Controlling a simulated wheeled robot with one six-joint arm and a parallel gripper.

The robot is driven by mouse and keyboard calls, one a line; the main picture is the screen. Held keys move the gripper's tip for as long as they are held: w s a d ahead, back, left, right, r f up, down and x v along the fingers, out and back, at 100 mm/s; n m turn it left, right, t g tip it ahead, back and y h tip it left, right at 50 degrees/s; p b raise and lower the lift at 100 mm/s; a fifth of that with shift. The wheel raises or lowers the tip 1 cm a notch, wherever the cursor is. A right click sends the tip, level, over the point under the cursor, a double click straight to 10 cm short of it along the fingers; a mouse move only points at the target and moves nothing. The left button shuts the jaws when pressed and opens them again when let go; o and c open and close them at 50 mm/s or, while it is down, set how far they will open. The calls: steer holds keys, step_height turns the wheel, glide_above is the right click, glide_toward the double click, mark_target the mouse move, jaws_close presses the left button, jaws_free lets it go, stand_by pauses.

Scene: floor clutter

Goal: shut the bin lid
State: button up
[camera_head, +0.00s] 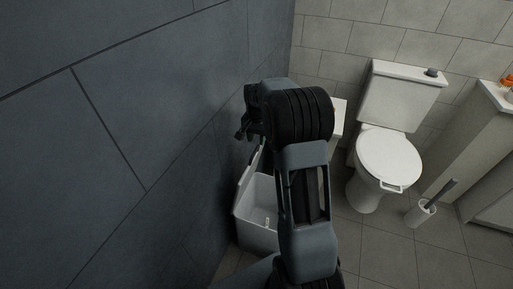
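The bin (257,238) is a white open-topped box on the floor by the dark wall, left of my arm. Its inside shows, with a small pale item in it. The lid (247,172) appears as a pale raised panel at the bin's left back edge, tilted up near the wall. My arm hides the bin's right side and part of the lid. My gripper (243,127) is above and behind the bin, close to the dark wall, above the raised lid. Its fingers are dark and small here, and I cannot tell their opening or any contact with the lid.
A dark tiled wall fills the left side. A white toilet (388,155) stands to the right, with a toilet brush (423,212) beside it. A white-topped piece (338,118) shows partly behind my arm. A counter (497,97) is at far right. Floor is clear between arm and brush.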

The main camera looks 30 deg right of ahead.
mark_target(257, 148)
steer(key=shift+f, duration=2)
steer(key=shift+c, duration=0.2)
jaws_close()
